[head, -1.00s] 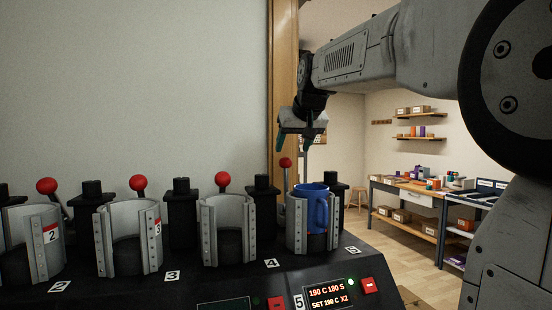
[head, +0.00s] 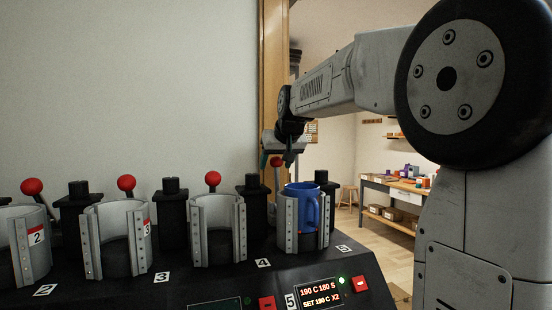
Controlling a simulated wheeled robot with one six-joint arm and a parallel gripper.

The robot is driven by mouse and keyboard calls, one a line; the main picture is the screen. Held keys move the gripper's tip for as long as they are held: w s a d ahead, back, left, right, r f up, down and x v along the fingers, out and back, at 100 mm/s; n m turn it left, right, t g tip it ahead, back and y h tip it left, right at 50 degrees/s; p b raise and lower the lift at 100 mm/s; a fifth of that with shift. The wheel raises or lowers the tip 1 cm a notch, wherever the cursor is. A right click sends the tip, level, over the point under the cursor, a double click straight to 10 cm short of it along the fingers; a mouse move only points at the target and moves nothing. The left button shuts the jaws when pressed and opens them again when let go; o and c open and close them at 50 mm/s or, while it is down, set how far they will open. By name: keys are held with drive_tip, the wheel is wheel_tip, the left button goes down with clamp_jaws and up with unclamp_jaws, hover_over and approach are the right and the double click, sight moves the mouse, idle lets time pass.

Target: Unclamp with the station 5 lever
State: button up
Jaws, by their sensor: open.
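The station 5 lever, with its red ball knob (head: 276,161), stands up behind the station 5 clamp (head: 289,222) at the right end of the press. My gripper (head: 277,159) points down at the knob. Its fingers are apart, one showing to the left of the knob and one to the right. I cannot tell whether they touch it. The lever's lower part is mostly hidden behind the clamp and mug.
Other clamps, such as station 4 (head: 200,232) and station 3 (head: 97,240), stand empty to the left, with red-knobbed levers behind. A control panel (head: 326,292) with a lit display and green light is at the front. A workbench (head: 395,188) stands in the right background.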

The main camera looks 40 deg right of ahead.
drive_tip(key=c, duration=0.8)
drive_tip(key=shift+s, duration=0.1)
